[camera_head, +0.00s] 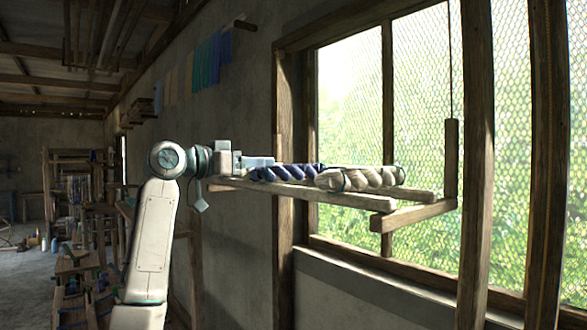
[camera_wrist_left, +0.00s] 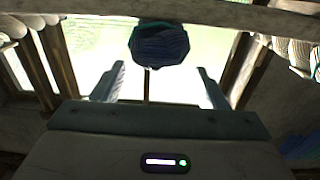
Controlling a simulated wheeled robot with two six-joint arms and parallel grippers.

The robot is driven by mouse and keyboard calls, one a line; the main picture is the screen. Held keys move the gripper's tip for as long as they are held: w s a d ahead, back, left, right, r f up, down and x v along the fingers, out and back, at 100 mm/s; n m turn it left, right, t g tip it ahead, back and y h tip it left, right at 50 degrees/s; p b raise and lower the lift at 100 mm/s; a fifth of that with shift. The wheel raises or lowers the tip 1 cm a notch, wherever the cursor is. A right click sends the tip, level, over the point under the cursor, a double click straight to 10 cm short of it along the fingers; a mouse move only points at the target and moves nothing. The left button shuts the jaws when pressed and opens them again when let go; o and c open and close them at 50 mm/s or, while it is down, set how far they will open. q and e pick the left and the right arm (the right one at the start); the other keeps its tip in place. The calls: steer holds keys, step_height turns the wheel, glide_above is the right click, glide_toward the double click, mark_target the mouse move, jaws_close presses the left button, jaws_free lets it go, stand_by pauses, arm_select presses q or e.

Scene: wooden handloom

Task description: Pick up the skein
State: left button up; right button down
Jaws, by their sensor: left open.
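A dark blue twisted skein (camera_head: 285,173) lies on a wooden slatted shelf (camera_head: 320,192) by the window. A cream-white twisted skein (camera_head: 350,179) lies beside it to the right. My left gripper (camera_head: 264,162) is at the left end of the shelf, close to the blue skein. In the left wrist view a dark, bluish rounded skein end (camera_wrist_left: 158,46) shows just beyond and centred between the two spread fingers (camera_wrist_left: 160,76). The fingers are open and appear empty. Whether they touch the skein cannot be told. My right gripper is not in view.
A wooden post (camera_head: 451,160) hangs at the shelf's right end, in front of the meshed window (camera_head: 420,80). Pale skeins (camera_wrist_left: 12,28) and striped skeins (camera_wrist_left: 305,50) show at the edges of the wrist view. Wooden loom frames (camera_head: 80,180) stand far left.

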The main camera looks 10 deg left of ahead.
mark_target(293, 172)
arm_select(q)
steer(key=p+x, duration=0.3)
steer(key=x, duration=0.1)
steer(key=shift+w+d+f, duration=0.1)
steer(key=shift+d+f, duration=0.05)
steer(key=shift+d, duration=0.15)
steer(key=shift+w+d+f, duration=0.1)
steer(key=shift+d, duration=0.05)
steer(key=shift+a, duration=0.2)
steer(key=c, duration=1.2)
